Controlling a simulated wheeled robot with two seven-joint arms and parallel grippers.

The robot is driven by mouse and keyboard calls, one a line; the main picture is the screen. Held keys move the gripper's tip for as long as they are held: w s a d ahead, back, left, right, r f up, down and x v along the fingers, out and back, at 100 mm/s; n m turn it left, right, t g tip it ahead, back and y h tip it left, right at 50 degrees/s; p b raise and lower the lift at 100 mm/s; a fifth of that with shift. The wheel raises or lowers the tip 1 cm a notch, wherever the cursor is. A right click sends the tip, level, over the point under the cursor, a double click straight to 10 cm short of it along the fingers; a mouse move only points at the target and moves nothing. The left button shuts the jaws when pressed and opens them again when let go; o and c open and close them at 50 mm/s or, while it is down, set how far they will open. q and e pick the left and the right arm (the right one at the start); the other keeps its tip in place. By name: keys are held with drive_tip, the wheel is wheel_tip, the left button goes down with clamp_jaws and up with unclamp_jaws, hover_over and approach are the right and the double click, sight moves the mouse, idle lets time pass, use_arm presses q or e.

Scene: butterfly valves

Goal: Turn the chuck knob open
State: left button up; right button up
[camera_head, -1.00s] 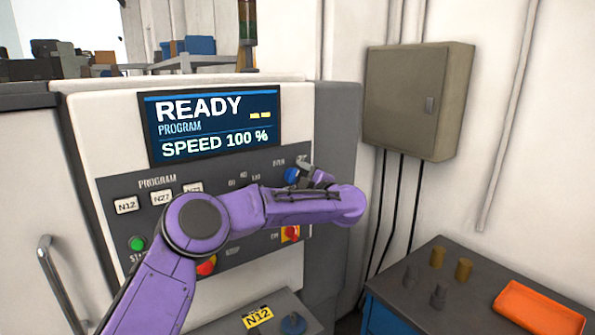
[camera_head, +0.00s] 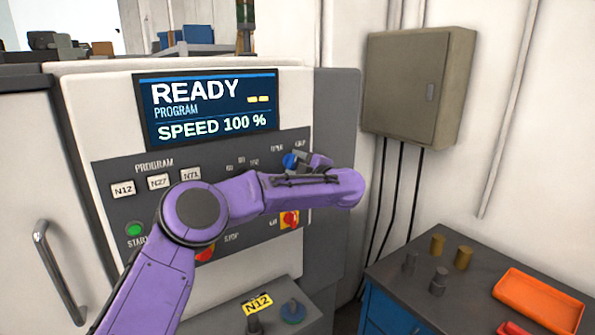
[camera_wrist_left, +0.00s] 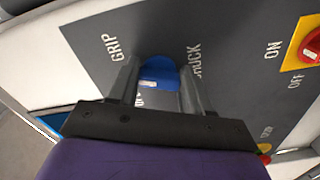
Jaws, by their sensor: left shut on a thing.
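The blue chuck knob (camera_head: 289,161) sits at the upper right of the machine's dark control panel, partly hidden by my gripper in the head view. In the left wrist view the blue knob (camera_wrist_left: 158,72) lies between my two fingers, with "GRIP" and "CHUCK" lettering on either side. My left gripper (camera_wrist_left: 159,80) is shut on the knob, one finger on each side. In the head view my left gripper (camera_head: 300,160) is at the knob, with the purple arm crossing in front of the panel. My right gripper is not in view.
The panel has a lit screen (camera_head: 209,108) reading READY, a green button (camera_head: 134,229), and a red switch on yellow (camera_head: 289,219) just below my forearm. A grey wall box (camera_head: 415,85) hangs right. A bench with metal cylinders (camera_head: 437,245) and an orange tray (camera_head: 538,300) stands lower right.

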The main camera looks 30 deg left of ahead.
use_arm(q)
drive_tip(key=shift+n+b, duration=5.3)
drive_tip(key=shift+b, duration=0.4)
drive_tip(key=o, duration=0.8)
drive_tip(key=shift+c, duration=0.2)
drive_tip(key=o, duration=0.3)
drive_tip(key=shift+r, duration=0.15)
drive_tip(key=b+v, duration=0.4)
drive_tip(key=v, duration=0.6)
drive_tip(key=shift+s+d, duration=0.2)
drive_tip(key=shift+d, duration=0.05)
